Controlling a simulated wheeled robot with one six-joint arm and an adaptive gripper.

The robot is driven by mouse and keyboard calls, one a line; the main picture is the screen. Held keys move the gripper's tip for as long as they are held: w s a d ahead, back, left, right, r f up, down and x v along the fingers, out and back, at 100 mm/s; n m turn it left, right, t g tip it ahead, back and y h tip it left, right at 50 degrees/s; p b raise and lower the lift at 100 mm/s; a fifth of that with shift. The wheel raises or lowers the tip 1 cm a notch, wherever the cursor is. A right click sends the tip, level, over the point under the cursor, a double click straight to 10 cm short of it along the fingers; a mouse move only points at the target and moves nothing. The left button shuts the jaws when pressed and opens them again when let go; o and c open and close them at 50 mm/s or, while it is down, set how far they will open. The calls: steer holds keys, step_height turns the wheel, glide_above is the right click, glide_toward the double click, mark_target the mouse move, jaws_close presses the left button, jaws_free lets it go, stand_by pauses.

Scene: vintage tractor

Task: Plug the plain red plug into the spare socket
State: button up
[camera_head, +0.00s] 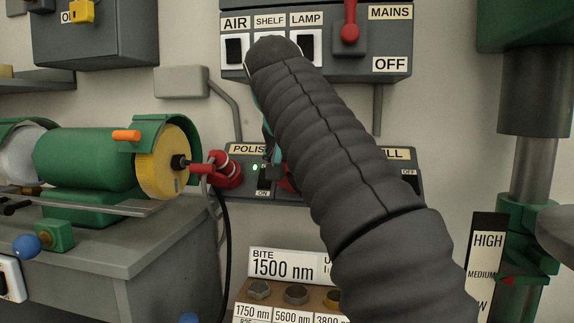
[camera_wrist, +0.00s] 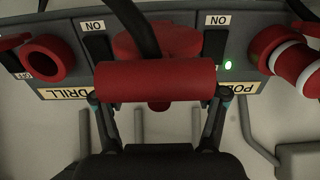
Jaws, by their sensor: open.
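The plain red plug (camera_wrist: 155,82) shows in the wrist view as a red crosswise cylinder with a black cable running from it to the top edge. It is in front of a round red socket (camera_wrist: 128,42); I cannot tell how deeply it is seated. My gripper (camera_wrist: 160,100) is open, with one fingertip near each end of the plug; contact is unclear. An empty red socket (camera_wrist: 45,58) is at the left, by the DRILL label. A red plug with white bands (camera_wrist: 290,62) is at the right, by POLISH. In the head view my arm hides most of the gripper.
The grey socket panel (camera_head: 330,158) is on the wall below the switch box (camera_head: 345,65). A green light (camera_wrist: 228,65) glows by the POLISH switch. The polisher bench (camera_head: 110,230) stands left, the drill column (camera_head: 530,95) right. A label board (camera_head: 290,265) is below.

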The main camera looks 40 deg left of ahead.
steer(key=shift+v, duration=1.4)
steer(key=s+d, duration=0.5)
steer(key=s, duration=0.5)
steer(key=shift+s+d, duration=0.25)
steer(key=shift+d, duration=0.1)
steer(key=shift+f, duration=0.1)
